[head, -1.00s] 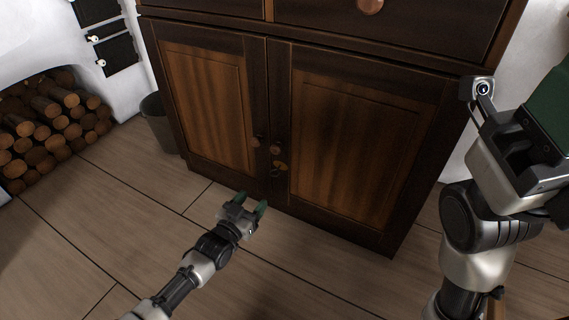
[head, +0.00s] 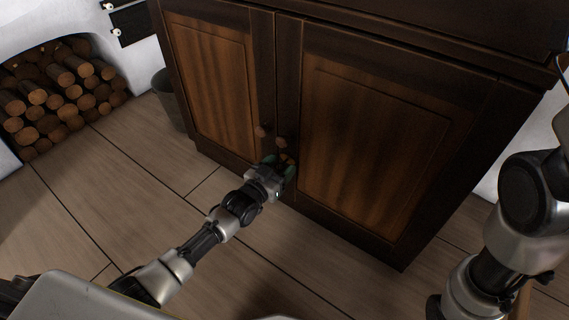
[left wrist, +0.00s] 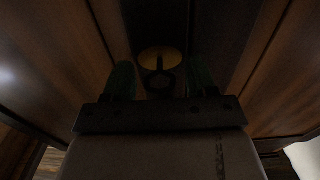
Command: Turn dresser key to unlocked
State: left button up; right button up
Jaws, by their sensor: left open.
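The dark wooden dresser (head: 375,150) has two lower doors with brown panels and two round copper-coloured knobs near the middle seam. My left gripper (head: 283,165) is at the lock area just below the knobs and hides most of it in the head view. In the left wrist view, a round brass lock plate (left wrist: 160,58) shows ahead, with the dark ring-shaped key (left wrist: 158,82) in front of it. The left gripper's green fingers (left wrist: 161,80) are open, one on each side of the key. My right gripper is out of view; only its arm shows at the right edge.
Stacked firewood (head: 60,90) fills an arched niche in the white stove at the left. A grey bin (head: 170,98) stands between the stove and the dresser.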

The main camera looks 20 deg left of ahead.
pick_arm(q)
jog(key=shift+c, duration=0.4)
jog(key=c, duration=0.8)
jog(key=shift+c, duration=0.2)
